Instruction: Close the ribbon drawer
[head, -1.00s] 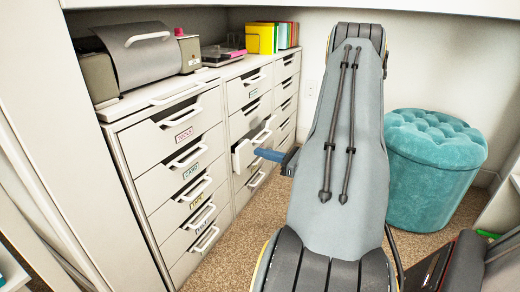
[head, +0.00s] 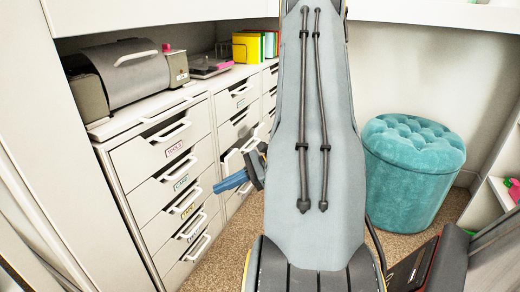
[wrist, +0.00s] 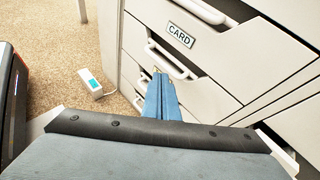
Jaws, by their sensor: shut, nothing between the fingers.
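A drawer (head: 233,161) in the second column stands pulled out, with a dark gap behind its front. I cannot read its label, so I cannot confirm that it is the ribbon drawer. My gripper (head: 217,188) has blue fingers pressed together and empty. In the head view it points left, in front of the cabinet and below the pulled-out drawer. In the wrist view the gripper (wrist: 160,82) shows in front of a handle (wrist: 172,62) below the drawer labelled CARD (wrist: 180,36). I cannot tell whether it touches anything. My arm hides part of the second column.
The left column's labelled drawers (head: 165,150) have white handles sticking out. A teal tufted stool (head: 410,170) stands right of my arm. A small white box (wrist: 90,82) lies on the carpet. A grey machine (head: 130,78) sits on the cabinet top. Carpet shows between cabinet and stool.

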